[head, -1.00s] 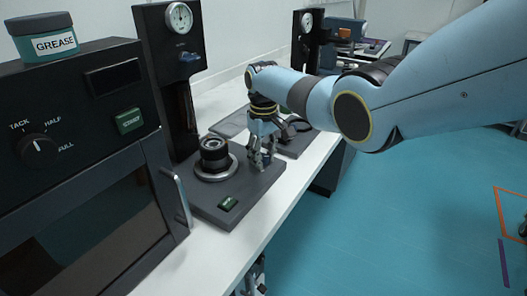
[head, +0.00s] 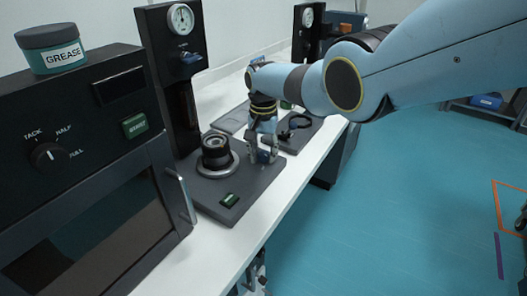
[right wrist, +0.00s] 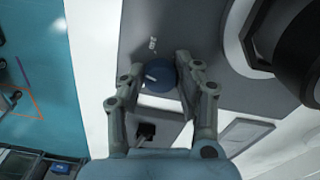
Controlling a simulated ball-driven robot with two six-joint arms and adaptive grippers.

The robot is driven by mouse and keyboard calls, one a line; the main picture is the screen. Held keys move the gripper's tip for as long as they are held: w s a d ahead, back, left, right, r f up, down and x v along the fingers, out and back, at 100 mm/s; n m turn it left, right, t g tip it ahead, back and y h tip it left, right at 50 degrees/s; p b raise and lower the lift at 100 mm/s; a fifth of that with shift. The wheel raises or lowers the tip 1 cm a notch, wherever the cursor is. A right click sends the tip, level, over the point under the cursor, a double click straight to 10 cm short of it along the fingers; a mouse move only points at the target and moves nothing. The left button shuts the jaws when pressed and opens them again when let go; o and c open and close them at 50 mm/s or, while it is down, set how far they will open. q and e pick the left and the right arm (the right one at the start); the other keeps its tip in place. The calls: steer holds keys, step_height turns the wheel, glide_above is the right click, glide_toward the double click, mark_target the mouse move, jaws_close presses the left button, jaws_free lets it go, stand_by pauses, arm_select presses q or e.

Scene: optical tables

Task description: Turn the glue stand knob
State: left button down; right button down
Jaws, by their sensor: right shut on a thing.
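The glue stand is a dark upright column (head: 182,105) with a round gauge on top and a flat grey base (head: 215,207). A black ringed lens barrel (head: 215,150) sits on a silver ring on the base. My right gripper (head: 262,157) points down at the base's right side, beside the barrel. In the right wrist view its two fingers (right wrist: 160,70) are shut on a blue round knob (right wrist: 157,78) with a white pointer line. A small white marking lies near the knob. In the head view the gripper hides the knob. A grey jointed part low in the head view may be my left gripper.
A dark oven-like box (head: 100,140) with a dial and a grease jar (head: 50,50) on top stands at the left. A second gauge stand (head: 307,35) stands farther back. Blue floor lies open at the right.

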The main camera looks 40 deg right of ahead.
mark_target(263, 154)
steer(key=m, duration=0.4)
steer(key=shift+w+m, duration=0.1)
steer(key=shift+m, duration=2.1)
steer(key=c, duration=0.9)
jaws_free()
steer(key=shift+c, duration=0.2)
steer(key=shift+r, duration=0.1)
steer(key=shift+w+r, duration=0.1)
steer(key=shift+r, duration=0.4)
step_height(263, 154, up, 11)
